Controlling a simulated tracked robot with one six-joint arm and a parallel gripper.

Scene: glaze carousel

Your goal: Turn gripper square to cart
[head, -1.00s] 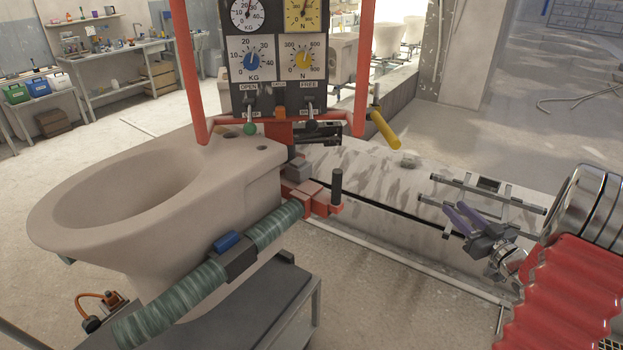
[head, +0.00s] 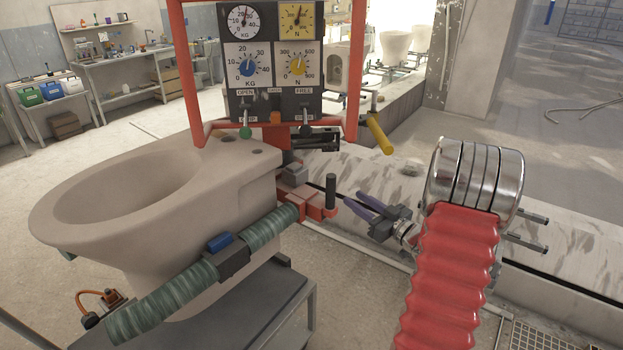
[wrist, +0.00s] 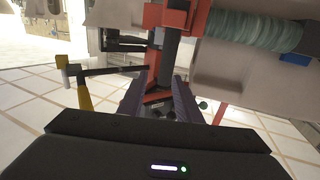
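The grey cart (head: 250,310) stands at the bottom of the head view, under a large beige toilet bowl (head: 130,190). A green padded bar (head: 170,290) crosses the bowl's front and ends at a red bracket (head: 315,207) with a dark upright handle (head: 331,190). My gripper (head: 350,203) has purple fingers and is just right of this handle, pointing left towards it. In the wrist view my gripper (wrist: 158,92) shows two fingers apart, with a dark post (wrist: 172,62) and red parts seen between and beyond them. I cannot tell whether anything touches the fingers.
A red frame (head: 356,70) with a dial panel (head: 270,60) stands behind the bowl. A yellow-ended lever (head: 379,136) sticks out at its right. A long pale ledge (head: 420,185) runs behind my arm. Open floor lies at the far left and right.

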